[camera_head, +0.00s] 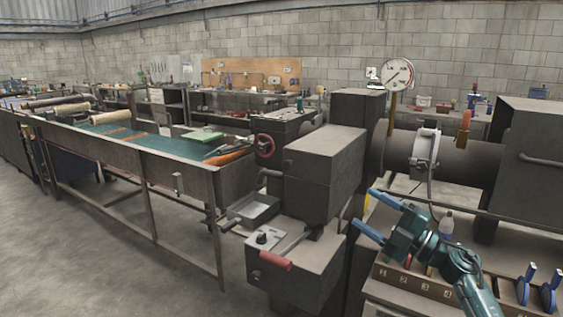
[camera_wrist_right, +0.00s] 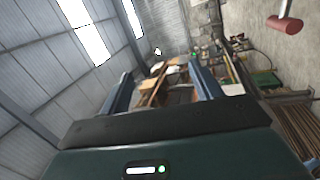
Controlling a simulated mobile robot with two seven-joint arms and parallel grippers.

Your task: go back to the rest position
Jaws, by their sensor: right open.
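My right gripper (camera_head: 362,207) is in the right part of the head view, with its arm coming up from the lower right. Its two blue fingers are spread apart and point left toward the dark machine block (camera_head: 326,170). Nothing is between them. In the right wrist view the open gripper (camera_wrist_right: 161,72) also shows empty, with the far workshop behind it. My left gripper is not in the head view.
A wooden rack with numbered slots (camera_head: 412,284) stands below my right gripper. A red-handled lever (camera_head: 275,260) sticks out of the machine's front. A dial gauge (camera_head: 398,74) and dark tube (camera_head: 470,160) stand behind. A long table (camera_head: 180,170) is left; open floor (camera_head: 90,250) lies before it.

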